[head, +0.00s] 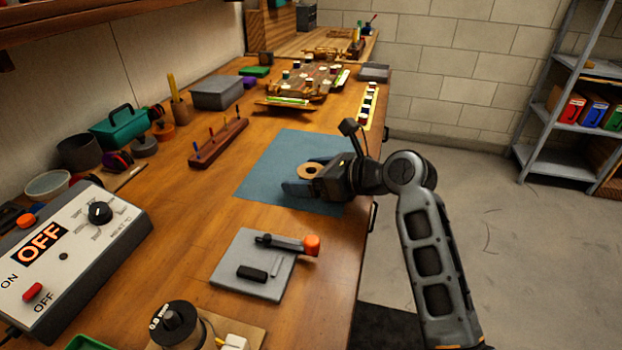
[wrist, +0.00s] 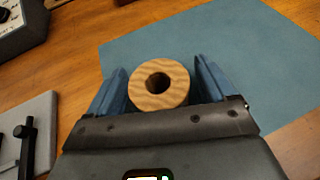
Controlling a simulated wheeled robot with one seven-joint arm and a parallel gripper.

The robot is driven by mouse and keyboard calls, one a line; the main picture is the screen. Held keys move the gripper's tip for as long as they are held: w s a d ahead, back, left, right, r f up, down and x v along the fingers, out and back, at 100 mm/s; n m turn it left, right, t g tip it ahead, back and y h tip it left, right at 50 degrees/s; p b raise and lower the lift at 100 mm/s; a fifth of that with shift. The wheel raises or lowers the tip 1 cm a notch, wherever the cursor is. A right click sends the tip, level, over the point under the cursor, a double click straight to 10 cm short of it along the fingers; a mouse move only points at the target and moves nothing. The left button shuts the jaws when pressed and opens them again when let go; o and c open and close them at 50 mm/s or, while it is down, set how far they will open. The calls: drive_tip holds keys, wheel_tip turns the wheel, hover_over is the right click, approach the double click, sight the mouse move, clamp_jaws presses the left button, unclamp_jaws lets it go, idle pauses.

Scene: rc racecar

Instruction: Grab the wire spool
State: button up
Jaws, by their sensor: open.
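A round wooden spool end with a dark centre hole (head: 311,163) shows at the blue mat (head: 262,165), on the right side of the bench. The same wooden disc (wrist: 160,72) sits between the two blue fingers of my gripper (wrist: 159,68) in the wrist view. My gripper (head: 304,174) is open, with one finger on each side of the disc. Small gaps show between the disc and the fingers. Whether wire is wound below the disc is hidden. A black spool (head: 176,320) stands apart on a wooden board at the near front.
A grey plate with an orange-knobbed lever (head: 232,268) lies in front of the mat. A grey control box (head: 125,225) stands at left. A wooden peg block (head: 218,143) is behind the mat on the left. Bare bench lies left of the mat.

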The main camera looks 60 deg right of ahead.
drive_tip(key=shift+c, duration=0.5)
drive_tip(key=c, duration=1)
drive_tip(key=shift+r, duration=0.1)
